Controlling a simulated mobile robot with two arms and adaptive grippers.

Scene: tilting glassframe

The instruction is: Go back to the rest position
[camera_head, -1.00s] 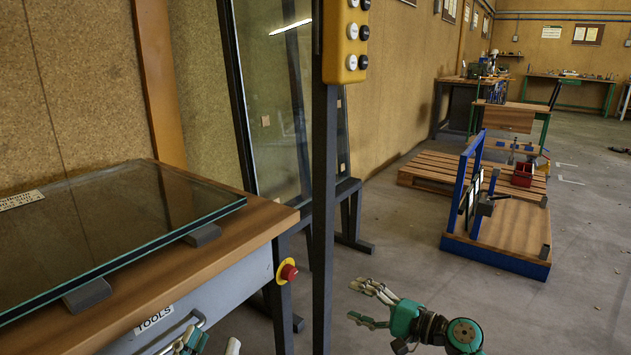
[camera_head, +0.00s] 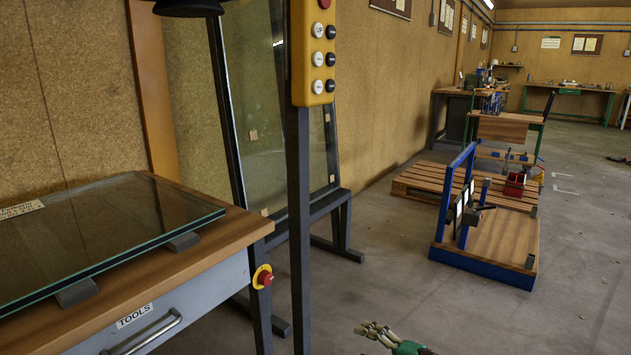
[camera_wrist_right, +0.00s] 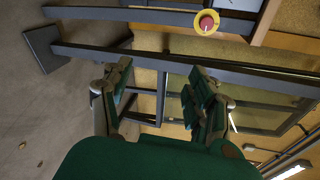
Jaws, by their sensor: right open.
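My right gripper (camera_head: 378,331) shows at the bottom edge of the head view, over bare floor and right of the dark post. In the right wrist view my right gripper (camera_wrist_right: 158,88) has its two green fingers wide apart with nothing between them. Behind the fingers in that view are a leaning glass frame (camera_wrist_right: 225,95) and dark metal bars. My left gripper is out of view.
A workbench (camera_head: 200,255) with a glass sheet (camera_head: 110,225) on it stands at left. A red emergency button (camera_head: 264,278) is on its corner. A yellow button panel (camera_head: 315,50) tops a dark post (camera_head: 298,230). A blue-framed platform (camera_head: 485,250) stands right; floor between is clear.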

